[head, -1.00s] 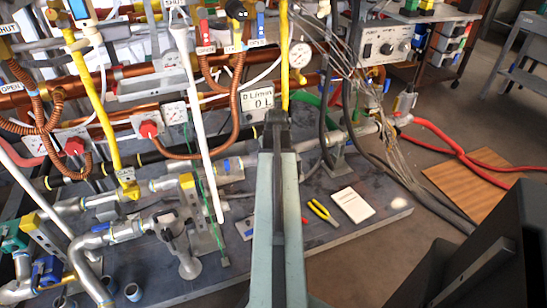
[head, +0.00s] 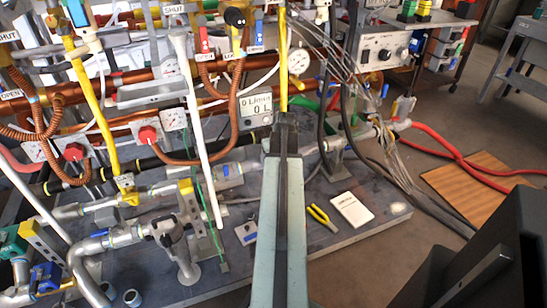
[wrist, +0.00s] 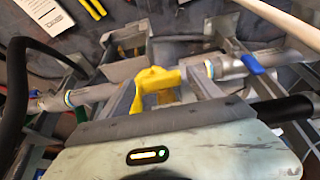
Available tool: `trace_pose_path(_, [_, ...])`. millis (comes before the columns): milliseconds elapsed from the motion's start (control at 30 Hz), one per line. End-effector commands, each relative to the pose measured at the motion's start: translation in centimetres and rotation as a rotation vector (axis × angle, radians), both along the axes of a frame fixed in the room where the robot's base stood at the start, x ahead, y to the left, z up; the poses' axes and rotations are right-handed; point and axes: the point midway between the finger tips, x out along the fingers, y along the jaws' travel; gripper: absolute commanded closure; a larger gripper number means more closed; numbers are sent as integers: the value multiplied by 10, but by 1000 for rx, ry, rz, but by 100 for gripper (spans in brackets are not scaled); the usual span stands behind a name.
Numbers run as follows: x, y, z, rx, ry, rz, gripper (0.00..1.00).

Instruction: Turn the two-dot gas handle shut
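In the wrist view a yellow handle (wrist: 152,78) sits over a grey pipe fitting, in front of my gripper (wrist: 160,88). My grey fingers stand apart on either side of it, the left one very close to the yellow. I cannot tell whether they touch it. No dot marks can be made out on it. In the head view my arm covers this part of the pipe and my fingertips. Another yellow handle piece (head: 126,183) and a yellow-topped upright fitting (head: 187,188) show to the left.
A pipe valve with a blue lever (wrist: 252,65) lies right of the handle in the wrist view. Yellow pliers (head: 322,216) and a white booklet (head: 352,209) lie on the dark board.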

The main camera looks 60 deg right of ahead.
Motion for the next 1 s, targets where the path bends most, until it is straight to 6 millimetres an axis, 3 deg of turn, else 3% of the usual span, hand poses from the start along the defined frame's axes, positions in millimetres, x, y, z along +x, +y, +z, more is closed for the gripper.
trace_pose_path(367, [0,1,3,0,-1,1,22])
trace_pose_path(800, [-19,17,69,0,-1,1,22])
trace_pose_path(1000, [-22,20,73,0,0,2,22])
